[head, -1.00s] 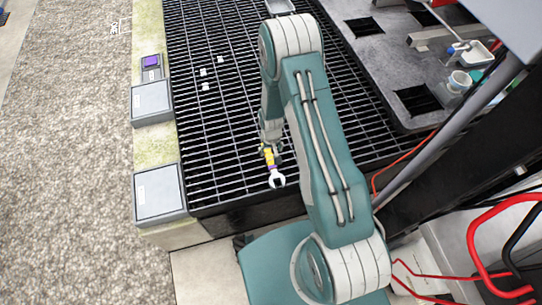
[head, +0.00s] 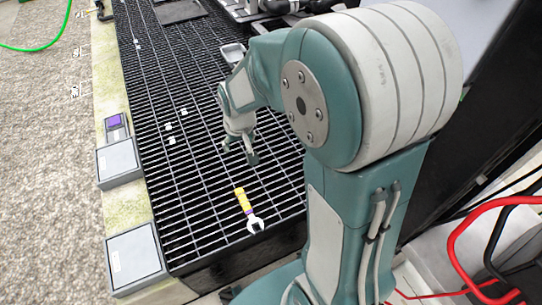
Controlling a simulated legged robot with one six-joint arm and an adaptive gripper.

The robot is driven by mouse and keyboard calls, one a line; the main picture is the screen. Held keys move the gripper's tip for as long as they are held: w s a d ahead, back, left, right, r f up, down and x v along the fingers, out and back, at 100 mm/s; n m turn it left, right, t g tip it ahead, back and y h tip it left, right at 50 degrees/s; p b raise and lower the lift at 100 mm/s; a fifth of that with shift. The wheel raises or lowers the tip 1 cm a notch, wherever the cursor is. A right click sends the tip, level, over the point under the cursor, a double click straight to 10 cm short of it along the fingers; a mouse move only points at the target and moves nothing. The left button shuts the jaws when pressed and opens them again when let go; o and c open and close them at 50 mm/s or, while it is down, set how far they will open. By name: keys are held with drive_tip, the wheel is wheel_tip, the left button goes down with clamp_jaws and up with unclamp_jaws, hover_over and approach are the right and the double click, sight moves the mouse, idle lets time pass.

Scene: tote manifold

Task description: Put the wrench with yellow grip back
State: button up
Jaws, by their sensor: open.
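The wrench with yellow grip (head: 244,204) lies on the black grating (head: 190,215) near its front edge in the head view. Its silver open-ended head points toward the front edge. My gripper (head: 238,150) is open and empty above the grating, farther back than the wrench and apart from it. My upper arm hides much of the right side.
Grey boxes (head: 134,258) and (head: 118,164) stand on the pale ledge left of the grating, with a purple-topped block (head: 114,122) behind them. Small white pieces (head: 170,127) lie on the grating. A metal tray (head: 233,54) is farther back. Red tubing (head: 480,226) is at right.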

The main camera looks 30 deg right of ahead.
drive_tip(key=s+r+t, duration=0.3)
drive_tip(key=s+r, duration=1.2)
drive_tip(key=s, duration=0.3)
drive_tip(key=shift+s+r, duration=0.25)
drive_tip(key=shift+s, duration=0.1)
